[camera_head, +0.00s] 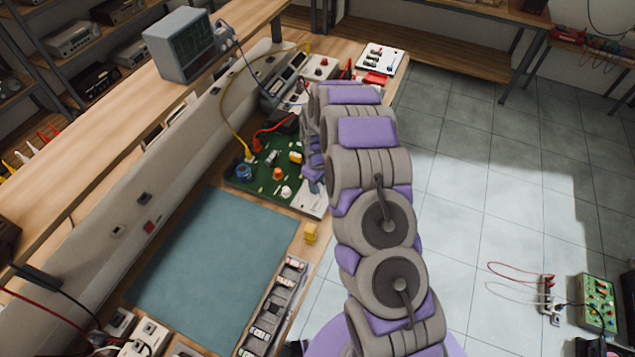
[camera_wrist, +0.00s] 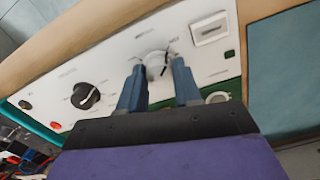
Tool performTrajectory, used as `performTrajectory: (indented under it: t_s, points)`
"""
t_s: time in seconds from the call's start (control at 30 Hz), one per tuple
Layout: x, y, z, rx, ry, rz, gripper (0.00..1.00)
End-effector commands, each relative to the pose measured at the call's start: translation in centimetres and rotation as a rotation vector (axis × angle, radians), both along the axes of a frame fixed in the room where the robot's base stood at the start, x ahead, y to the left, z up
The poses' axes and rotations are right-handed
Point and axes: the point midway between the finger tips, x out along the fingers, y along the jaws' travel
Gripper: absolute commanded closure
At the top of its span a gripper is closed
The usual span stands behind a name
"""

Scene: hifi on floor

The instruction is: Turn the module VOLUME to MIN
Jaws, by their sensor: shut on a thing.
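The module shows in the head view as a green board (camera_head: 247,185) with a white front strip (camera_head: 308,203), on the bench beside my arm. In the wrist view its white panel (camera_wrist: 112,72) carries a light-coloured round knob (camera_wrist: 155,58) and a black knob (camera_wrist: 86,96) to the left. My gripper (camera_wrist: 158,68) is shut on the light knob, one blue-grey finger on each side. A small dark mark shows on the knob's right side. The print around the knobs is too blurred to read surely, so I cannot tell the setting. My arm hides part of the module in the head view.
A yellow block (camera_head: 310,233) and a tray of small parts (camera_head: 273,310) lie along the bench edge. A blue-green mat (camera_head: 215,265) is clear. Red and yellow leads run to the module. A white slotted fitting (camera_wrist: 209,29) sits right of the gripped knob.

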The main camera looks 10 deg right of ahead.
Motion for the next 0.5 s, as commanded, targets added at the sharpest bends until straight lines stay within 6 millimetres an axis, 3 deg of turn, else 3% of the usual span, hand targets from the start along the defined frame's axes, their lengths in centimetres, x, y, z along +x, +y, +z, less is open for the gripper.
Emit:
performTrajectory:
  t_s: [0.5]
  points:
    - [0.3, 0.02, 0.19, 0.0, -0.009, 0.058, 0.97]
